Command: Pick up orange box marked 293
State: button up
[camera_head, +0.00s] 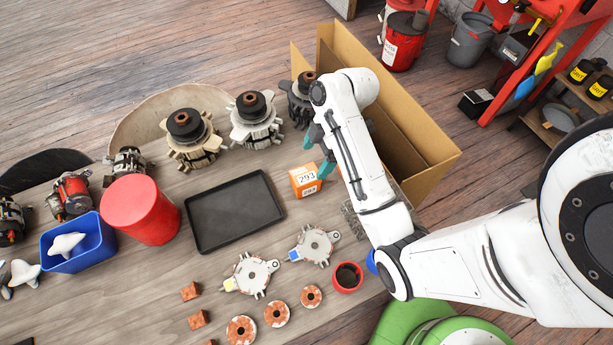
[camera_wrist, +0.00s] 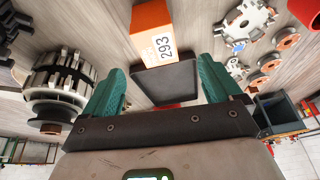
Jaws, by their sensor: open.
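The orange box marked 293 (camera_head: 305,180) stands on the wooden table, right of the black tray, with a white label on its side. In the wrist view the orange box (camera_wrist: 153,30) shows ahead of the fingers, near the top centre, with its label turned sideways. My gripper (camera_head: 318,152) is above the table just behind and above the box, its teal fingers spread. In the wrist view my gripper (camera_wrist: 165,85) is open, with nothing held between the fingers. The box and the fingers look apart.
A black tray (camera_head: 234,211) lies left of the box. Alternators (camera_head: 256,121) stand behind it, one close to my gripper. Metal plates (camera_head: 314,245) and copper rings lie in front. A large open cardboard box (camera_head: 430,180) is behind my arm. A red cylinder (camera_head: 141,209) stands further left.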

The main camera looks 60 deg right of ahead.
aim_at(307, 174)
jog(key=shift+w+d+f+n+b, duration=0.3)
jog(key=shift+d+f+n+b, duration=0.1)
jog(key=shift+d, duration=0.25)
jog(key=shift+w+a+f+b, duration=0.1)
jog(key=shift+a+f+b, duration=0.05)
jog(key=shift+f+b, duration=0.55)
jog(key=b+x, duration=0.2)
jog(key=x, duration=0.1)
jog(key=shift+w+a+f, duration=0.1)
jog(key=shift+a+f, duration=0.15)
jog(key=shift+f, duration=0.05)
jog(key=shift+w+a+f, duration=0.1)
jog(key=shift+a+f, duration=0.25)
jog(key=shift+f, duration=0.15)
jog(key=x, duration=0.2)
jog(key=p+x, duration=0.1)
jog(key=x, duration=0.1)
jog(key=shift+a, duration=0.3)
jog(key=c, duration=1.2)
jog(key=shift+o, duration=0.2)
